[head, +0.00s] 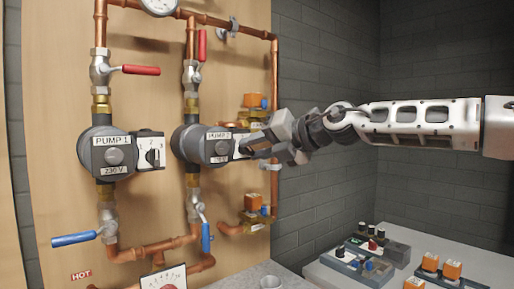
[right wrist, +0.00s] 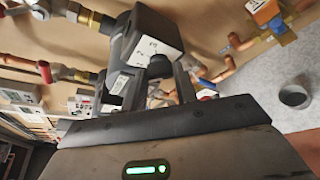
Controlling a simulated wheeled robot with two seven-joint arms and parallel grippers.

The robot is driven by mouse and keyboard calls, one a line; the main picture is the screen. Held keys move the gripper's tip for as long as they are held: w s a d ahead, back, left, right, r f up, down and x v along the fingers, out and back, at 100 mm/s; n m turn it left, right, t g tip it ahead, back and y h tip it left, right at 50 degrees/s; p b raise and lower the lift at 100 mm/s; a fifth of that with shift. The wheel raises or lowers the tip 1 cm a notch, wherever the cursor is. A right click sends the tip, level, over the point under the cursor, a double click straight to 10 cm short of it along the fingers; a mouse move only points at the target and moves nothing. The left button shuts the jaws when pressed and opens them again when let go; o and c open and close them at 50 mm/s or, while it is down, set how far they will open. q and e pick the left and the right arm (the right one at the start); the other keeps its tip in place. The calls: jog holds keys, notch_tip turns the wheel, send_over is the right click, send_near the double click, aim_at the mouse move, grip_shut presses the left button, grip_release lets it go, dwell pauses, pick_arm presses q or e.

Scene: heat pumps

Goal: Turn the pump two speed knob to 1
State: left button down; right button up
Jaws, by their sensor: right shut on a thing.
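Pump two (head: 192,143) is a grey round pump on the middle copper pipe. Its white speed panel (right wrist: 153,48) shows the numbers 2 and 3 in the right wrist view. The black speed knob (right wrist: 160,67) is partly visible there, at my fingers. In the head view my gripper hides the knob. My right gripper (head: 264,145) reaches in from the right and is shut on this knob. The knob's exact setting cannot be read. My left gripper is not in view.
Pump one (head: 100,152), with its own speed knob (head: 152,156), is at the left. Red-handled valves (head: 140,70) sit above and blue-handled valves (head: 75,239) below. Orange-capped valves stand close beside my gripper. A table (head: 480,265) with several parts is at lower right.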

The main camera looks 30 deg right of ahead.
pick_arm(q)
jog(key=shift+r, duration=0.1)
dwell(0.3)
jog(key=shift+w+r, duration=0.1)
pick_arm(e)
jog(key=o, duration=1)
jog(key=shift+s, duration=0.1)
pick_arm(q)
jog(key=b, duration=0.2)
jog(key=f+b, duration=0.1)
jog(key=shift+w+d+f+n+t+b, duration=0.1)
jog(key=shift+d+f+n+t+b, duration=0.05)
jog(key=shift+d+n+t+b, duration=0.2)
pick_arm(e)
jog(key=v, duration=1.5)
jog(key=shift+s+r, duration=0.1)
jog(key=shift+s, duration=0.3)
